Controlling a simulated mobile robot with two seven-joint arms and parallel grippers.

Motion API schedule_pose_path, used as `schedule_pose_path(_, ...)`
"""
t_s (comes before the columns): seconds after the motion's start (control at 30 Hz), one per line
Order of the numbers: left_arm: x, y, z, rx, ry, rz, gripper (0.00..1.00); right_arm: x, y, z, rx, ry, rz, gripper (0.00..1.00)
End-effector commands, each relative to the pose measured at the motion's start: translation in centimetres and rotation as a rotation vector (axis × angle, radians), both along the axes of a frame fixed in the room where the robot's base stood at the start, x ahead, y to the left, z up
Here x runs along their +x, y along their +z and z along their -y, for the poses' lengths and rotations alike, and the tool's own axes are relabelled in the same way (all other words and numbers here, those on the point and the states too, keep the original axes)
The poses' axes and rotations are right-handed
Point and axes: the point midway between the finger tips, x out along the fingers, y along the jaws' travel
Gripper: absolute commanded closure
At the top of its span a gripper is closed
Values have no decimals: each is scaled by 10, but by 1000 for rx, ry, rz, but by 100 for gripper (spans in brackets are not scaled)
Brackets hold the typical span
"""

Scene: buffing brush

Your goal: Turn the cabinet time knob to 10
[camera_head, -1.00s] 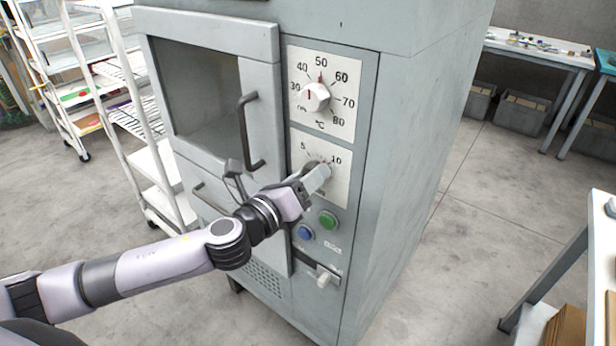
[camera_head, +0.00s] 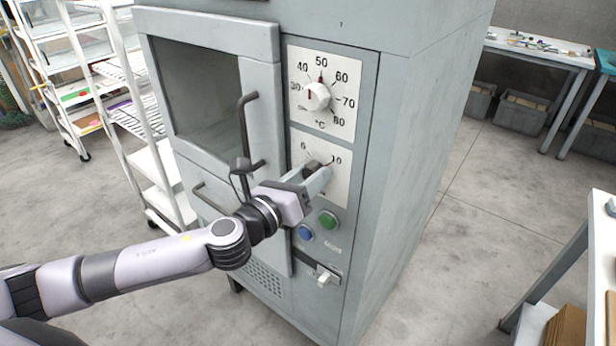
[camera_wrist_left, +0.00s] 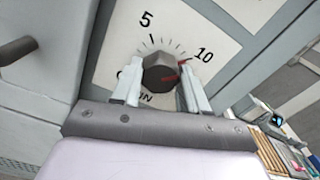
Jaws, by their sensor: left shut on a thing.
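The cabinet (camera_head: 400,150) stands in the middle of the head view. Its time knob (camera_wrist_left: 160,72) is dark grey and sits on a white dial plate (camera_wrist_left: 115,50) marked 5 and 10. In the left wrist view a red mark on the knob's face lies toward its right side, and a red tick stands beside the 10. My left gripper (camera_wrist_left: 160,88) has one finger on each side of the knob and is shut on it. In the head view the gripper (camera_head: 314,175) partly covers the knob and lower dial. My right gripper is not in view.
A green button (camera_head: 328,220), a blue button (camera_head: 305,232) and a switch (camera_head: 326,277) are below. The dark door handle (camera_head: 248,130) is close to my left wrist. Open floor lies right of the cabinet.

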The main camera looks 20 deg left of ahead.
Motion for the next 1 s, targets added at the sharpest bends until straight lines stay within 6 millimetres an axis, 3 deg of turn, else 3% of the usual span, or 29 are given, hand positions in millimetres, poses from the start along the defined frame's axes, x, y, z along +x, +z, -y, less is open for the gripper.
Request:
schedule_pose_path(0.03, 0, 0, 0, -1, 0, -1, 87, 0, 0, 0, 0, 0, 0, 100)
schedule_pose_path(0.07, 0, 0, 0, -1, 0, -1, 47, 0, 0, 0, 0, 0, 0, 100)
schedule_pose_path(0.1, 0, 0, 0, -1, 0, -1, 34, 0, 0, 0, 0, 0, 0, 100)
schedule_pose_path(0.13, 0, 0, 0, -1, 0, -1, 31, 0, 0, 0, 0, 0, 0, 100)
schedule_pose_path(0.53, -6, -1, -3, -1, 0, -1, 31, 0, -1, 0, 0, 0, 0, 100)
schedule_pose_path(1.0, -60, -2, -22, 1, -1, -2, 31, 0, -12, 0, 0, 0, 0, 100)
